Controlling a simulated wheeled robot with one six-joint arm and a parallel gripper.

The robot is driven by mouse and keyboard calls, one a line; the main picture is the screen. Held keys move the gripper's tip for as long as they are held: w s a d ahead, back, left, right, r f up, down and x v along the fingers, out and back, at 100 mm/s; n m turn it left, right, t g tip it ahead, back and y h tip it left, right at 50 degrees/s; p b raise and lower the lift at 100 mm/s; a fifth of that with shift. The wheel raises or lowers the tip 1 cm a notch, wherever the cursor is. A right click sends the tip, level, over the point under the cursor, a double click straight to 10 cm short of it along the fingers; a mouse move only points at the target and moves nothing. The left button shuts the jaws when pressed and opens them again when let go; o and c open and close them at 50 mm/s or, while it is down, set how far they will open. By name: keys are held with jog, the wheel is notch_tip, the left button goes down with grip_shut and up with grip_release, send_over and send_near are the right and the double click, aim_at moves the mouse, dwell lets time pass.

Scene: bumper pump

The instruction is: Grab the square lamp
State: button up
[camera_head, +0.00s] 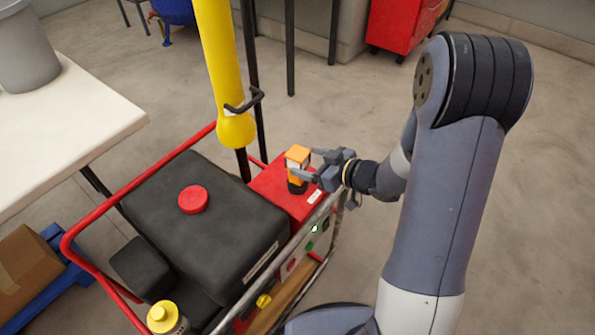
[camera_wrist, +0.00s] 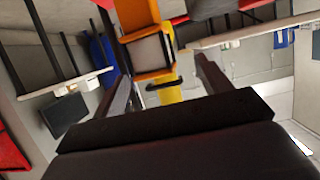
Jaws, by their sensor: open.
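The square lamp (camera_head: 297,157) is a small orange block with a pale window and a dark base. It stands on the red box (camera_head: 284,190) at the right end of the pump machine. In the wrist view the lamp (camera_wrist: 148,45) shows as an orange frame with a greyish panel, ahead of the fingers at upper centre. My gripper (camera_head: 312,166) is open at the lamp, with one finger along its near side and the other behind its upper right. In the wrist view the gripper (camera_wrist: 166,85) has the lamp in line with its gap. I cannot tell whether the fingers touch it.
A black tank (camera_head: 200,225) with a red cap (camera_head: 193,199) fills the machine's middle. Red and silver rails frame the machine. A white table (camera_head: 60,130) is at left.

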jog(key=b+x, duration=0.1)
jog(key=x, duration=0.4)
jog(key=shift+w+d+f, duration=0.1)
jog(key=shift+w+d, duration=0.1)
jog(key=shift+c, duration=0.4)
grip_shut()
